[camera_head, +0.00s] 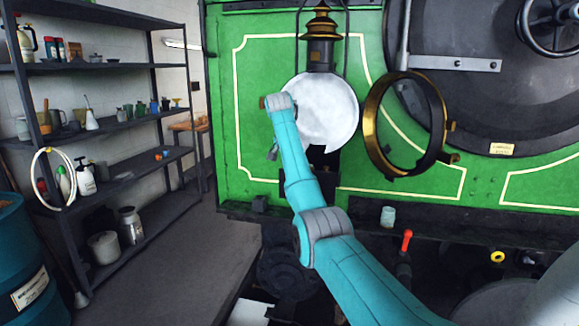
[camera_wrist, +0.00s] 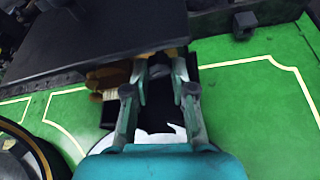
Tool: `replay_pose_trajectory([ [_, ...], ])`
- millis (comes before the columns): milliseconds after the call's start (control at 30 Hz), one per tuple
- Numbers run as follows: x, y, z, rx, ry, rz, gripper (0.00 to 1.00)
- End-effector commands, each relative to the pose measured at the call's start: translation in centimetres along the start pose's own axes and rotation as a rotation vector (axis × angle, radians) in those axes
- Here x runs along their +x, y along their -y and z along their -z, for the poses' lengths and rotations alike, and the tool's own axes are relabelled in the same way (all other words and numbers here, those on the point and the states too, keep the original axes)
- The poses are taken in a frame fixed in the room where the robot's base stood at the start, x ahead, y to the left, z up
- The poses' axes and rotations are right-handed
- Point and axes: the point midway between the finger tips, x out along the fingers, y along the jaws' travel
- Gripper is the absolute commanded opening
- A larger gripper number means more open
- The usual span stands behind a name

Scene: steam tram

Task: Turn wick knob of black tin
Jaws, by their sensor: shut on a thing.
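In the wrist view my gripper (camera_wrist: 163,62) has its two fingers either side of a dark, narrow part that looks like the black tin (camera_wrist: 157,90). Brass shows at the fingertips, seemingly the wick knob (camera_wrist: 172,53); the fingers hide most of it and its turn cannot be told. In the head view the lamp's white reflector (camera_head: 325,112) sits below a brass-topped chimney (camera_head: 321,25). A black part below the reflector, likely the tin (camera_head: 323,160), is partly behind my arm. My fingertips are not clear in that view.
A brass ring door (camera_head: 371,125) stands open right of the reflector. The green front plate (camera_head: 240,150) is close behind the lamp. A dark ledge (camera_wrist: 100,35) lies close beyond the fingertips in the wrist view. A red-handled valve (camera_head: 406,241) is lower right; shelves (camera_head: 110,122) stand left.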

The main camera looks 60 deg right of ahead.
Motion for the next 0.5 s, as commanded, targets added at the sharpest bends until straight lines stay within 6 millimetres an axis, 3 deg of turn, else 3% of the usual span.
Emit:
replay_pose_trajectory([
  [333,-0.04,0.03,0.00,0.002,0.000,0.000,0.00],
  [367,-0.04,0.02,0.01,0.002,0.000,0.000,0.27],
  [400,-0.04,0.02,0.01,0.002,0.000,0.000,0.36],
  [500,-0.03,0.02,0.01,0.002,0.000,0.000,0.36],
])
